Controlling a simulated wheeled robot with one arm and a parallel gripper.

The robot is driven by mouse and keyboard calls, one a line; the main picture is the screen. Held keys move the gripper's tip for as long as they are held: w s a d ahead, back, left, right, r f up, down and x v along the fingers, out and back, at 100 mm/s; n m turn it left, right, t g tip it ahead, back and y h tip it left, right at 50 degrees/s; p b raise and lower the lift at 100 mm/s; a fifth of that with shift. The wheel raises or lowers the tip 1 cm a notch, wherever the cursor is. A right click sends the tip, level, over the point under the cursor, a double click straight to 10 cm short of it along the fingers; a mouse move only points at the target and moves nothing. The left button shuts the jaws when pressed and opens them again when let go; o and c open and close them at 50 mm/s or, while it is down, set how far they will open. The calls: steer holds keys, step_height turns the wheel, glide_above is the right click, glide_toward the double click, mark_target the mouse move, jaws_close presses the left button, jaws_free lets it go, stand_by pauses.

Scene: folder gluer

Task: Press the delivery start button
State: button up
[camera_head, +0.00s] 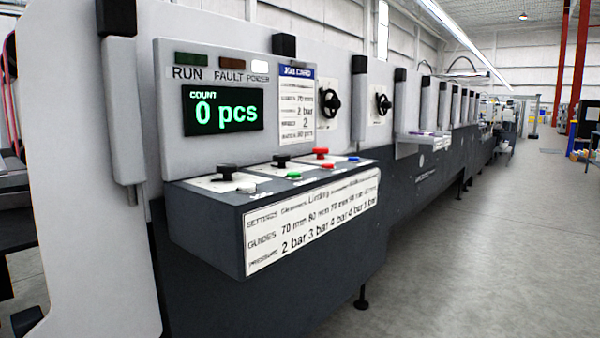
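A control console (215,222) juts out from the long folder gluer machine (405,165) in the head view. On its sloped top are a green button (294,175), a small red button (327,167), a blue button (354,158) and a red mushroom-shaped button (320,152). Two black knobs also stand there, one at the left (226,171) and one further back (281,160). The labels beside the buttons are too small to read, so I cannot tell which is the delivery start button. My gripper is not in view.
Above the console, a display (222,110) reads "0 pcs", under unlit-looking RUN and FAULT lamps and a white POWER lamp (259,69). A job card (297,105) and black handwheels (329,103) are to its right. The grey floor (470,255) on the right is clear.

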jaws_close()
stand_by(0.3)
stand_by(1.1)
